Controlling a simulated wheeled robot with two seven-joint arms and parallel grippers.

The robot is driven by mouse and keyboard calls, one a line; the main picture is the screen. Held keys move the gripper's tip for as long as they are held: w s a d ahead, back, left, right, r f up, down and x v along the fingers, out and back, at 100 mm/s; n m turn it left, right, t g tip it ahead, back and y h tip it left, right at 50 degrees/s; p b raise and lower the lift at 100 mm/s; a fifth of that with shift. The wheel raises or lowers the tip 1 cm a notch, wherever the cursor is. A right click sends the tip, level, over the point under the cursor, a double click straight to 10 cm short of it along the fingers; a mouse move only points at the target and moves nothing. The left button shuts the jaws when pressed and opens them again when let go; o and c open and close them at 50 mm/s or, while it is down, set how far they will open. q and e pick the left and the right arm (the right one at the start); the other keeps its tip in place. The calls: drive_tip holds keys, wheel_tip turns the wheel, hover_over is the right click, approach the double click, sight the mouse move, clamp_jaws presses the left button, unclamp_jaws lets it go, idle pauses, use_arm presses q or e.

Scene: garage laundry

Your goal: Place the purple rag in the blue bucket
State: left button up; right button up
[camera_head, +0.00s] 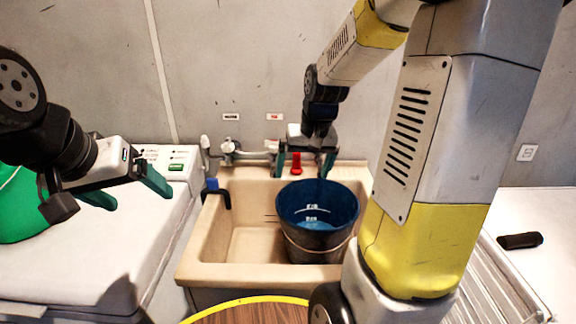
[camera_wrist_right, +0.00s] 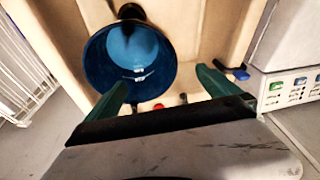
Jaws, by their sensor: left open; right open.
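The blue bucket (camera_head: 318,243) stands upright in the beige sink, its wire handle hanging at the front. In the right wrist view the bucket (camera_wrist_right: 95,62) opens toward the camera, with a lighter blue round bottom. I cannot make out a purple rag in either view. My right gripper (camera_head: 305,162) is open behind and above the bucket's far rim, with nothing seen between its fingers. Its fingers also show in the right wrist view (camera_wrist_right: 163,85). My left gripper (camera_head: 130,188) is open and empty, above the white machine at the left.
The sink (camera_head: 196,262) has a tap (camera_head: 240,153) along its back and a red part (camera_head: 296,163) by the right gripper. A green container (camera_head: 18,215) is on the white machine (camera_head: 120,255). A yellow-rimmed round wooden top (camera_head: 250,313) is in front. A white rack (camera_head: 500,285) stands right.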

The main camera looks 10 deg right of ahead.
drive_tip(key=s+a+r+t, duration=0.1)
drive_tip(key=s+a+r, duration=0.1)
drive_tip(key=s, duration=0.3)
drive_tip(key=s+a+r+n+t, duration=0.1)
drive_tip(key=s+r, duration=0.4)
drive_tip(key=s, duration=0.1)
drive_tip(key=s+a+r+t+y, duration=0.1)
drive_tip(key=s+a+r, duration=0.1)
drive_tip(key=s, duration=0.3)
drive_tip(key=shift+s+a+r+n, duration=0.35)
drive_tip(key=shift+s+r+n, duration=0.05)
drive_tip(key=shift+r, duration=0.25)
